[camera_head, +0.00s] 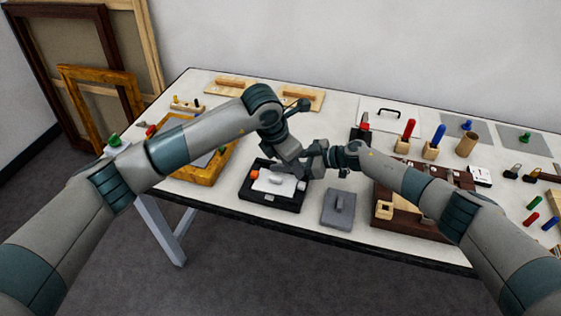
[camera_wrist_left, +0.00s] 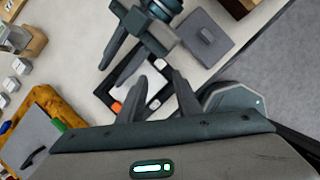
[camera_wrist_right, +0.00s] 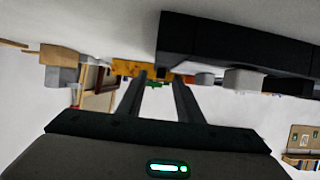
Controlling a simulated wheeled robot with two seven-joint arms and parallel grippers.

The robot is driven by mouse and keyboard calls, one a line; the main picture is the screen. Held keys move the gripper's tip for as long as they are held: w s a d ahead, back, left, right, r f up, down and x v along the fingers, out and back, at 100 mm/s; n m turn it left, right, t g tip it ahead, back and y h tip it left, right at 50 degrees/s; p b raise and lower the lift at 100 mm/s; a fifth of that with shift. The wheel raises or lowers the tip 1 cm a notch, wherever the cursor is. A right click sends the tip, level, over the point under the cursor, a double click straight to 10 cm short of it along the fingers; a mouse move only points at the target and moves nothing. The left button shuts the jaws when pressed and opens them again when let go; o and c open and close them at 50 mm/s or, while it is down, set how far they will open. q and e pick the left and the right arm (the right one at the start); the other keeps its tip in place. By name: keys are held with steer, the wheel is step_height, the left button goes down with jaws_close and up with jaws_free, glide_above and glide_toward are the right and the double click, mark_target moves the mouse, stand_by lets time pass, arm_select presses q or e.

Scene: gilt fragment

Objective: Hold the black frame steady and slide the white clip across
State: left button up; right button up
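The black frame (camera_head: 263,207) lies near the front table edge, with a white panel and an orange piece on it; it also shows in the left wrist view (camera_wrist_left: 105,91). A small white clip (camera_wrist_left: 155,104) sits on its front rim and shows in the head view (camera_head: 270,197). My left gripper (camera_wrist_left: 161,76) is open above the frame, with fingers apart and nothing visibly held. My right gripper (camera_head: 314,160) is open and empty beside the frame's back right part. In the right wrist view, the frame (camera_wrist_right: 235,45) is up and right of the fingertips (camera_wrist_right: 160,77).
A grey block with a handle (camera_head: 337,209) lies right of the frame. A brown wooden rack (camera_head: 405,218) stands further right. A gilt frame (camera_head: 205,174) lies to the left. Both my arms cross close together above the frame.

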steer(key=shift+w+a+f, duration=0.1)
steer(key=shift+a+f, duration=0.05)
steer(key=shift+a, duration=0.15)
